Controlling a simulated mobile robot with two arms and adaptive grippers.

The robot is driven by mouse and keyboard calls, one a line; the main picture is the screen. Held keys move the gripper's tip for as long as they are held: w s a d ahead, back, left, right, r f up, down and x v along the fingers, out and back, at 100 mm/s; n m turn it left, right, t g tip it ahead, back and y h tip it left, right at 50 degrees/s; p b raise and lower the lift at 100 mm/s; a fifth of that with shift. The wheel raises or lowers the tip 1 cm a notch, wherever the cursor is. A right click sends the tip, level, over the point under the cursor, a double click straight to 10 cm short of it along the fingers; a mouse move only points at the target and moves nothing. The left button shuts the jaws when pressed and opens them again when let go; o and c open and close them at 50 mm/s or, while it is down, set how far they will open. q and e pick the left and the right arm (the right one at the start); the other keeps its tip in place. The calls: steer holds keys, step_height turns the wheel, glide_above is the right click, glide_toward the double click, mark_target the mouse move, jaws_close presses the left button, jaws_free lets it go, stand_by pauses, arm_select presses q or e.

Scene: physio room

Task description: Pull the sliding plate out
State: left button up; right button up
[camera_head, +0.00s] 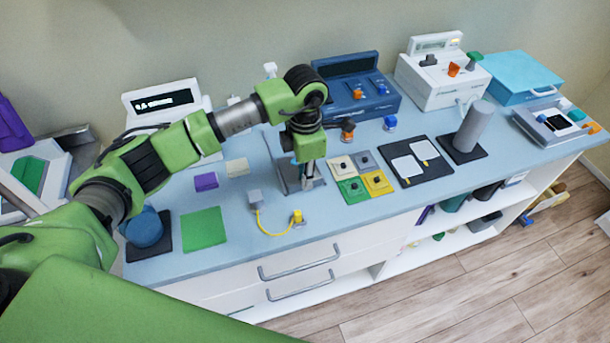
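My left arm reaches in from the left, and its gripper (308,172) points down over the counter. It is in front of a small grey metal fixture (283,165), which it partly hides. No part stands out clearly as the sliding plate; it may belong to this fixture. I cannot tell whether the fingers touch the fixture or whether they are open or shut. My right gripper is not in view.
The blue counter (338,217) carries a block of four coloured squares (378,182) right of my gripper, and a black board with white pads (437,172). A yellow cable (262,226) lies in front. A grey cylinder (474,127) stands right; devices line the wall.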

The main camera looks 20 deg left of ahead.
arm_select(q)
steer(key=shift+r, duration=0.2)
step_height(320, 180, up, 12)
steer(key=shift+f, duration=0.15)
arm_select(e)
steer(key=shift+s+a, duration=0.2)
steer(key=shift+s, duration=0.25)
arm_select(q)
steer(key=shift+s, duration=0.1)
stand_by(0.3)
